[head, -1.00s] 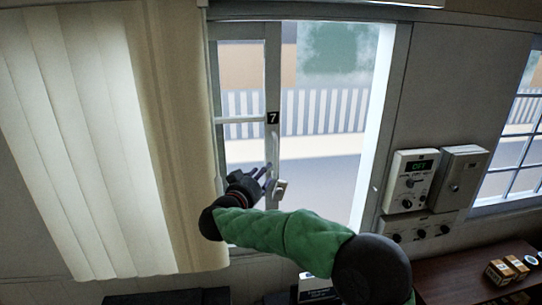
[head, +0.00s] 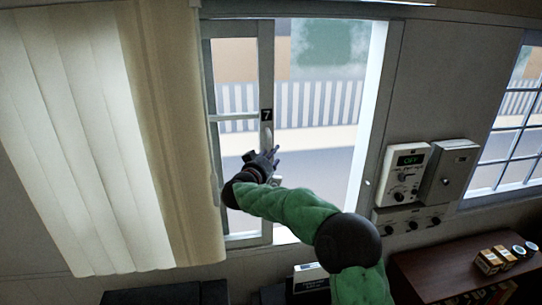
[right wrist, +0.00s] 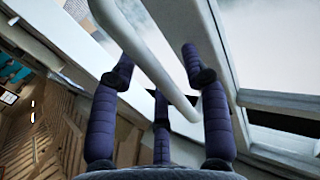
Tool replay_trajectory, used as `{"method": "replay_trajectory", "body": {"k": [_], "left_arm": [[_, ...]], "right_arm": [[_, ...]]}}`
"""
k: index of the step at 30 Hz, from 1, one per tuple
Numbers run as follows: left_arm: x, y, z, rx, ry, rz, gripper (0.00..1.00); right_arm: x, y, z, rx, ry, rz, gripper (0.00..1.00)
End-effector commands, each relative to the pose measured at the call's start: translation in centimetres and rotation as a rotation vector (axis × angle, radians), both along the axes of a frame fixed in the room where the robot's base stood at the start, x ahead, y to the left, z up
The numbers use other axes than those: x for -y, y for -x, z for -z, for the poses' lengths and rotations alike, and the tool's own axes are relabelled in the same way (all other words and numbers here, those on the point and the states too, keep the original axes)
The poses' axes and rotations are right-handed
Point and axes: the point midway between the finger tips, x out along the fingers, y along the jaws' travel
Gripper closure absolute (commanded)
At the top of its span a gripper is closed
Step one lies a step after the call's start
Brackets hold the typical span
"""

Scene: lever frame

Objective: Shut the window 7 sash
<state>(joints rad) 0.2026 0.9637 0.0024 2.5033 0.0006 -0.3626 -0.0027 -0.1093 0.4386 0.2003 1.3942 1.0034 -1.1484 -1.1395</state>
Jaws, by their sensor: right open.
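The window 7 sash (head: 266,70) is a pale framed pane with a black "7" plate (head: 266,115) on its right stile. It sits at the left of the window frame, leaving a wide open gap on its right. A pale upright handle (head: 268,136) is on that stile. My right gripper (head: 273,157) is at the handle's lower part. In the right wrist view, my dark fingers (right wrist: 160,75) are spread apart, with the white handle bar (right wrist: 145,55) running between them. I cannot tell whether they touch it. My left gripper is out of view.
A pale curtain (head: 80,140) hangs left of the window. A control box (head: 406,172) and a grey box (head: 448,172) are on the wall at right. A brown table (head: 430,268) with small boxes stands below them. The open window gap (head: 320,180) is clear.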

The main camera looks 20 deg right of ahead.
Motion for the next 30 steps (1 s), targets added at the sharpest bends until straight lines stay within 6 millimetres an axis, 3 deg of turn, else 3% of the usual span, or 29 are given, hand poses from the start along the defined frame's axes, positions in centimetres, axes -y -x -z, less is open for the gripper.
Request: {"method": "replay_trajectory", "body": {"k": [5, 10, 11, 18, 22, 26, 30], "left_arm": [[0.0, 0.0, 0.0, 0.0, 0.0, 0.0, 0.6], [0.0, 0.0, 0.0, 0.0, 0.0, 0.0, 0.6], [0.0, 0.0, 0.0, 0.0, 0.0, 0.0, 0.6], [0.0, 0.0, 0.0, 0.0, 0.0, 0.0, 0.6], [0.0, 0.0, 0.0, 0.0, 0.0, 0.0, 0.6], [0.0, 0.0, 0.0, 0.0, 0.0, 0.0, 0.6], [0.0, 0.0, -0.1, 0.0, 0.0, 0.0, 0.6]], "right_arm": [[0.0, 0.0, 0.0, 0.0, 0.0, 0.0, 0.53], [0.0, 0.0, 0.0, 0.0, 0.0, 0.0, 0.96], [0.0, 0.0, 0.0, 0.0, 0.0, 0.0, 1.0], [0.2, 0.1, 0.0, 0.0, 0.0, 0.001, 1.0], [1.2, 0.4, 0.0, 0.0, -0.001, 0.004, 1.0], [3.4, 1.0, 0.0, 0.0, 0.0, 0.007, 1.0], [7.3, 2.0, -0.1, 0.001, -0.001, 0.011, 1.0]]}}
